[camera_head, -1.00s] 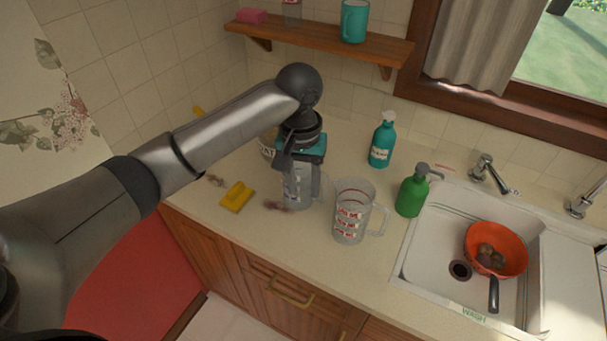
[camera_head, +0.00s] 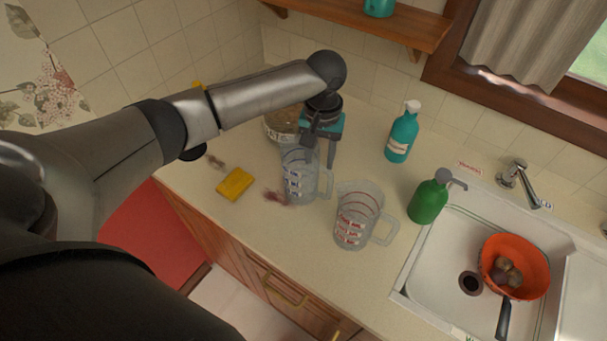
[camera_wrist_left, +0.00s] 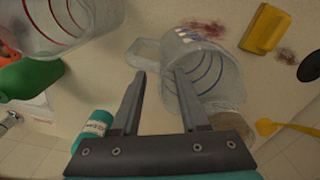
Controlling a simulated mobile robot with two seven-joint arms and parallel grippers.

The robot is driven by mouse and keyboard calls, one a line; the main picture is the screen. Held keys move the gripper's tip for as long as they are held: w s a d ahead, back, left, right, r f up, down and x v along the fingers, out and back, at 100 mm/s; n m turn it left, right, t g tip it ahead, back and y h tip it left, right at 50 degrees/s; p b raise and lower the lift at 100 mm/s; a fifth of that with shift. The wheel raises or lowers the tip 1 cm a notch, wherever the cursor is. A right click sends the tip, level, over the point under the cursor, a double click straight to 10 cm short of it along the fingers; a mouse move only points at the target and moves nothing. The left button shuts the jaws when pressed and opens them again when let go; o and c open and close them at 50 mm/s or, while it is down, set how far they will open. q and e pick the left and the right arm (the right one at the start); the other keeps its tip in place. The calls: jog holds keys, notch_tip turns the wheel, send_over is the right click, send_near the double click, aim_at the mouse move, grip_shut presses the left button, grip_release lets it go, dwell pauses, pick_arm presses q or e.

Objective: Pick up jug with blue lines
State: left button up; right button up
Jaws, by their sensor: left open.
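The clear jug with blue lines (camera_head: 297,184) stands upright on the counter, its handle to the right. It also shows in the left wrist view (camera_wrist_left: 207,62). My left gripper (camera_head: 322,156) is open above the jug's rim on the handle side, pointing down. In the left wrist view the fingers of the gripper (camera_wrist_left: 159,72) are apart. One finger overlaps the jug's mouth and the other is outside it, near the handle (camera_wrist_left: 144,50). Nothing is clearly gripped. I cannot tell how deep the fingers reach. My right gripper is not in view.
A similar jug with red lines (camera_head: 352,222) stands close to the right. A yellow sponge (camera_head: 235,184) lies left, and a glass jar (camera_head: 281,124) stands behind.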

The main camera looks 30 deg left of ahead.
aim_at(318, 175)
pick_arm(q)
jog(key=shift+f, duration=3.05)
jog(key=shift+a, duration=0.1)
jog(key=shift+c, duration=0.2)
grip_shut()
jog(key=shift+r, duration=0.1)
